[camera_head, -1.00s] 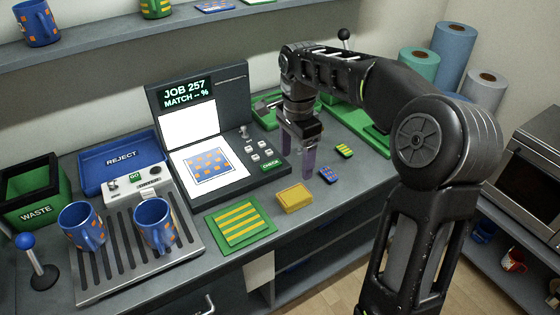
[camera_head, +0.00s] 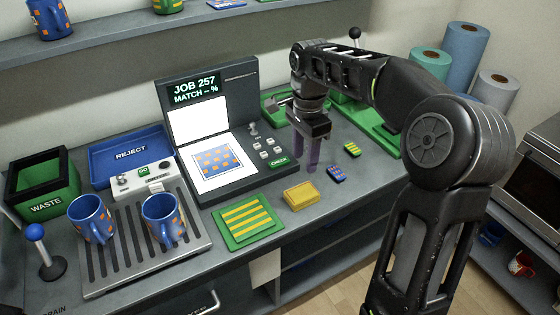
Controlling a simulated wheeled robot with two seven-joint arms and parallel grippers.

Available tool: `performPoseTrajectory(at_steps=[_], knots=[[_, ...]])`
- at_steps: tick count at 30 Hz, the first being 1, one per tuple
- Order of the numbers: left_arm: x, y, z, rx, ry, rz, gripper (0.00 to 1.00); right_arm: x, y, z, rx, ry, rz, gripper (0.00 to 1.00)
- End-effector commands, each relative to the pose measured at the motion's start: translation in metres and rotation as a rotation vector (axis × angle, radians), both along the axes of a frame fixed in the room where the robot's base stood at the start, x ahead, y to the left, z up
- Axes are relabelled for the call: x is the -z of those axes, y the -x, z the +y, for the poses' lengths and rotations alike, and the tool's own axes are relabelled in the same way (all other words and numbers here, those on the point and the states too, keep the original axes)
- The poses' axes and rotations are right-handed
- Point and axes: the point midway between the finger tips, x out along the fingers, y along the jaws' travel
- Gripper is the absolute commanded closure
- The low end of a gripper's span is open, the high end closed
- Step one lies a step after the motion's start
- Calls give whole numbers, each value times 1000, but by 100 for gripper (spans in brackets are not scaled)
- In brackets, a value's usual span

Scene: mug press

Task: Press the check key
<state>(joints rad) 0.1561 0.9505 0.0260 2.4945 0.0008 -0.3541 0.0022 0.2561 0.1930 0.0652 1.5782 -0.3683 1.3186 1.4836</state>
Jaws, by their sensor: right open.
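The green check key (camera_head: 279,162) is at the lower right corner of the dark scanner console, labelled CHECK. The console screen (camera_head: 194,90) reads JOB 257, MATCH – %. A sheet with a blue and orange pattern (camera_head: 217,160) lies on the console's white bed. My right gripper (camera_head: 306,168) points down over the counter just right of the check key, its purple fingers apart and empty. Whether the fingertips touch the counter cannot be told. My left gripper is not in view.
Two blue mugs with orange squares (camera_head: 92,219) (camera_head: 165,218) stand on the slatted tray. A yellow block (camera_head: 299,195), a blue swatch (camera_head: 336,174), a striped green swatch (camera_head: 352,149) and a green striped mat (camera_head: 248,221) lie near the gripper. A reject tray (camera_head: 131,153) is at left.

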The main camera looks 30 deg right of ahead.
Motion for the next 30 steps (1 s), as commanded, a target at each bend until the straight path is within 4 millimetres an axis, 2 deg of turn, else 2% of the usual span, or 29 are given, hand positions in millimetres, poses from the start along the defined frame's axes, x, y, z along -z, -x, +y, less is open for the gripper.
performPoseTrajectory(at_steps=[2, 15, 30], knots=[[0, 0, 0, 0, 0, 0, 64, 0, 0, 0, 0, 0, 0, 64], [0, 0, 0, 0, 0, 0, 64, 0, 0, 0, 0, 0, 0, 100], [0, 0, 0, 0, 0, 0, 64, 0, 0, 0, 0, 0, 0, 100]])
